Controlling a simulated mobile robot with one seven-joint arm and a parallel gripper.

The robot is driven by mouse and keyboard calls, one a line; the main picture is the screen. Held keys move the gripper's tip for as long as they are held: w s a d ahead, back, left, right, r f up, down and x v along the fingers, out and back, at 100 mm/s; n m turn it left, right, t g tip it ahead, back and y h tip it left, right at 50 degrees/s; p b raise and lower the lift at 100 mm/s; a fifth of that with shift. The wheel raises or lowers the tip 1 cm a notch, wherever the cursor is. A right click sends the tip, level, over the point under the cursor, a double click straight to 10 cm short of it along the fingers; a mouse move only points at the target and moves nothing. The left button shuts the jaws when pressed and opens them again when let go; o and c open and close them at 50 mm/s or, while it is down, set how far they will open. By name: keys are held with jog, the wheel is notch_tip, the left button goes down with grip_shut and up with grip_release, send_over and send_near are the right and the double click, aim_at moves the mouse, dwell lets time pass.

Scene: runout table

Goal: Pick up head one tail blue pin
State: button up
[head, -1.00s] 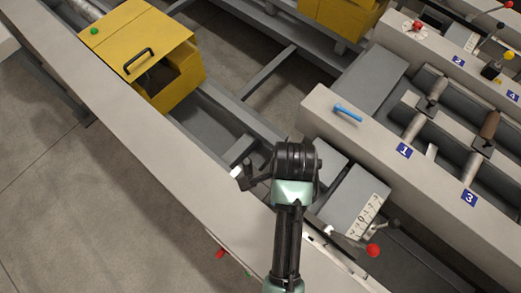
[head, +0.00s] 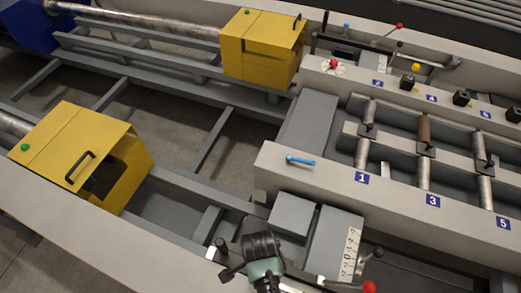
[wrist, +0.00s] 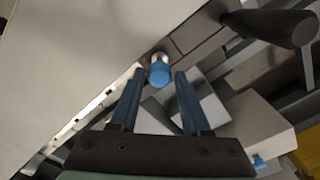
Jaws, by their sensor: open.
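In the wrist view a blue-capped pin (wrist: 158,72) with a short silvery stem stands out from a pale grey surface. It appears between the fingertips of my gripper (wrist: 160,82), one finger to each side. The fingers are apart and do not visibly grip it; the depth gap is hard to judge. In the head view my gripper (head: 229,272) is low in the middle, beside the near rail, and its fingers are small and dark. The pin's blue cap cannot be made out there.
A blue handle (head: 300,160) lies on the rail by label 1. A black lever (wrist: 270,25) stands close by at upper right in the wrist view. Yellow housings (head: 90,150) and (head: 262,45) stand left and behind.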

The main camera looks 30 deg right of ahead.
jog(key=shift+d+f, duration=0.15)
jog(key=shift+f, duration=1.85)
grip_shut()
